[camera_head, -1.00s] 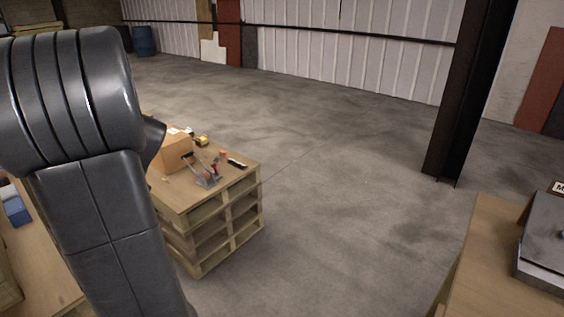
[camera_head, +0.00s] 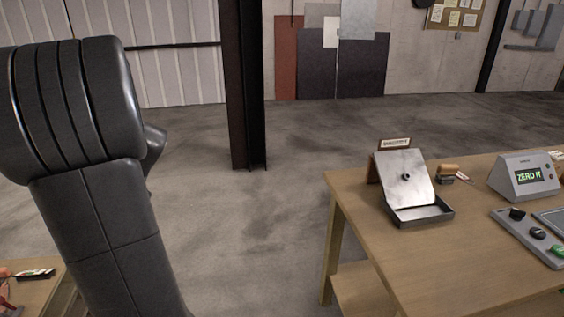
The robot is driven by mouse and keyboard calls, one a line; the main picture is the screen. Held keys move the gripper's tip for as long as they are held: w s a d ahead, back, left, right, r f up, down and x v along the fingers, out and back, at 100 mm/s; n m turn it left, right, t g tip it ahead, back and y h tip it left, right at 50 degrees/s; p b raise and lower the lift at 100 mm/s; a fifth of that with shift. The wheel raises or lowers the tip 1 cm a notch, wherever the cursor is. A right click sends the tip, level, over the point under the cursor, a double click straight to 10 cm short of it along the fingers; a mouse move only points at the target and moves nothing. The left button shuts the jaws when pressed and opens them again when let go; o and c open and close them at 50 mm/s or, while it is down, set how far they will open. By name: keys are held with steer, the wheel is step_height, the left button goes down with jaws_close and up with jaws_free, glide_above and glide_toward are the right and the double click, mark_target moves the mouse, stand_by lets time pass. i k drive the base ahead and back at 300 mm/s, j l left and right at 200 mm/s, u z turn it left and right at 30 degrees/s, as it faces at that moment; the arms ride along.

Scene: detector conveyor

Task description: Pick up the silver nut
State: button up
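I cannot make out a silver nut for certain. A small dark round piece (camera_head: 405,177) shows on a sloped metal plate (camera_head: 392,168), but it is too small to tell whether it is a nut or a fixed part. The plate leans above a shallow metal tray (camera_head: 447,213) on the wooden workbench (camera_head: 360,196) at right. My arm fills the left side of the view. My gripper is not visible.
A dark steel column (camera_head: 246,90) stands behind. Open floor (camera_head: 245,225) lies between my arm and the bench.

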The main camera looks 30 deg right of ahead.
mark_target(407, 176)
steer(key=i+l+z, duration=0.1)
steer(key=i+z, duration=0.15)
steer(key=z, duration=0.25)
steer(key=i+z, duration=0.3)
steer(key=z, duration=0.15)
steer(key=i+z, duration=0.3)
steer(key=z, duration=0.2)
steer(key=i+j+z, duration=0.25)
steer(key=z, duration=0.2)
steer(key=i+z, duration=0.15)
steer(key=z, duration=0.25)
steer(key=i+z, duration=0.2)
steer(key=z, duration=0.25)
steer(key=i+z, duration=0.2)
steer(key=z, duration=0.2)
steer(key=i+j+z, duration=0.15)
steer(key=z, duration=0.25)
